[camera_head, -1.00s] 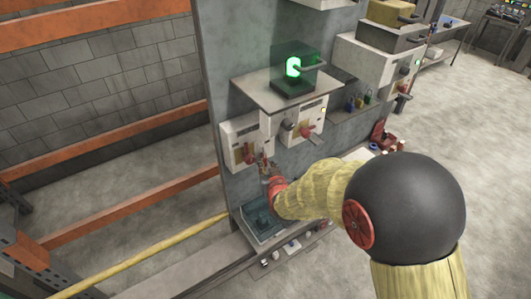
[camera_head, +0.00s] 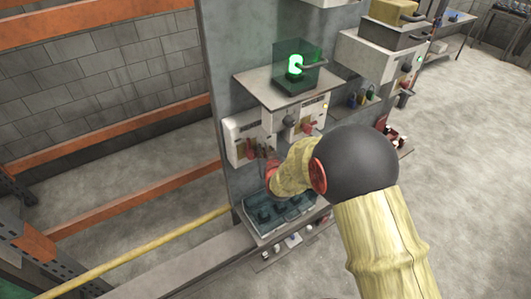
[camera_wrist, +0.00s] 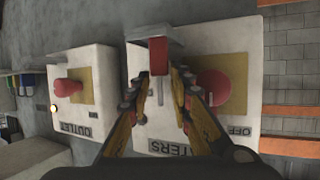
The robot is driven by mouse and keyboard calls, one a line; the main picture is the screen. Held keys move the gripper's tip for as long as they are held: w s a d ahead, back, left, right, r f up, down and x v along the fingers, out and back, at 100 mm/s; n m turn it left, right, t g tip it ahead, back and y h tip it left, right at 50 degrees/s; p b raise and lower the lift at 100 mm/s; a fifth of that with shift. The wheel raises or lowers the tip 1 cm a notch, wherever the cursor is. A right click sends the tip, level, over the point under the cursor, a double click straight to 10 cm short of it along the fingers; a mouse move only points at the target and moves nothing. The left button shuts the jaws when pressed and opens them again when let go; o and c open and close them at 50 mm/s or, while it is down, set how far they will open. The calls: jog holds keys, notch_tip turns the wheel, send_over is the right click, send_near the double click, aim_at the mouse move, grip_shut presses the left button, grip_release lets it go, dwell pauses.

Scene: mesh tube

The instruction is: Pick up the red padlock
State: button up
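The red padlock (camera_wrist: 158,55) appears as a small red block with a thin grey rod beside it, under a grey bracket on the front of a white box (camera_wrist: 200,45) in the wrist view. My gripper (camera_wrist: 156,82) is open, with one finger on each side of the rod and the red block just beyond the fingertips. I see no clear contact. A round red knob (camera_wrist: 213,88) sits on the same box, right of the right finger. In the head view my gripper (camera_head: 268,158) is at the lower white box (camera_head: 240,138), and the padlock cannot be made out there.
A second white box labelled OUTLET (camera_wrist: 85,75) with a red knob is at the left of the wrist view. In the head view, a shelf with a lit green lamp (camera_head: 295,65) is above, and a teal tray (camera_head: 280,212) is below my gripper.

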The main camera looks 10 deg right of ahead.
jog(key=c, duration=0.3)
grip_shut()
jog(key=shift+r, duration=0.1)
